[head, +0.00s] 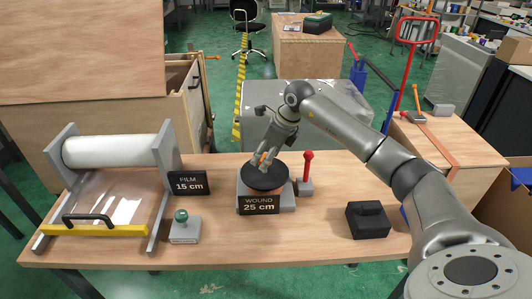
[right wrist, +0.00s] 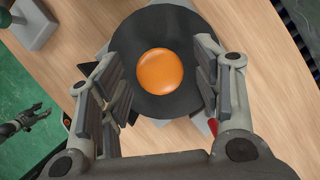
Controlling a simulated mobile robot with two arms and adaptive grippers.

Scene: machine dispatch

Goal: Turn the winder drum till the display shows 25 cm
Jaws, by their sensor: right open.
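The winder drum (head: 268,180) has a dark round top and stands on a grey base on the bench. The display (head: 259,204) in front of it reads "WOUND 25 cm". In the right wrist view the drum's black disc (right wrist: 165,20) has an orange round knob (right wrist: 160,72) at its centre. My right gripper (head: 264,158) is above the drum. In the right wrist view its fingers (right wrist: 160,85) are spread on either side of the knob, with clear gaps to it. My left gripper (right wrist: 36,117) shows small at the left edge of that view, its opening unclear.
A white film roll (head: 112,151) sits in a grey frame at left, with a yellow bar (head: 95,230) at its front. A second display (head: 189,184) reads "FILM 15 cm". A green-knobbed box (head: 184,228), a red lever (head: 308,165) and a black block (head: 367,220) stand on the bench.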

